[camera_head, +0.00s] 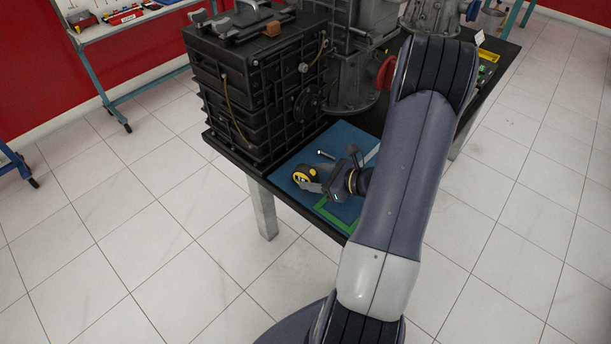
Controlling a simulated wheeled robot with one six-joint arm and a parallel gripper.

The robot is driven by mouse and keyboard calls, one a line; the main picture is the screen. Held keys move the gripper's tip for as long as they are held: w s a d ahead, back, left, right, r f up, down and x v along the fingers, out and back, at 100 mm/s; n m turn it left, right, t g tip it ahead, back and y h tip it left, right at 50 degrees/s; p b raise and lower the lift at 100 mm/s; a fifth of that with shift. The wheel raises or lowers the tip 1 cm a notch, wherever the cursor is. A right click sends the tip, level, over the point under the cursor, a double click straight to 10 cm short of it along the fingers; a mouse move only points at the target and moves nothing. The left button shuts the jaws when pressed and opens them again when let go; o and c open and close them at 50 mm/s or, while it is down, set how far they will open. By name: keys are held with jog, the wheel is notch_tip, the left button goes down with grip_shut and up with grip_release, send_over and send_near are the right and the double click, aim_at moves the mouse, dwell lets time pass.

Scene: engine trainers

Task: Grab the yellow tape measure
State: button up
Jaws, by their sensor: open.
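The yellow and black tape measure (305,174) lies on the blue mat (340,140) near the front left edge of the table. My gripper (317,172) is open. Its fingers reach left toward the tape measure and partly overlap it in the picture. I cannot tell whether they touch it or are on either side of it. My arm comes in from the lower right and hides part of the mat and table.
A small bolt-like part (325,154) lies on the mat, near the gripper. A green strip (337,217) runs along the mat's front. The tiled floor (150,240) to the left is clear.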

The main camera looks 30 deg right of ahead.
aim_at(300, 173)
jog(key=shift+p+x, duration=0.4)
jog(key=shift+x, duration=2.25)
jog(key=shift+w+d+r, duration=0.1)
jog(key=shift+r, duration=0.05)
jog(key=shift+c, duration=0.5)
grip_shut()
jog(key=shift+r, duration=0.1)
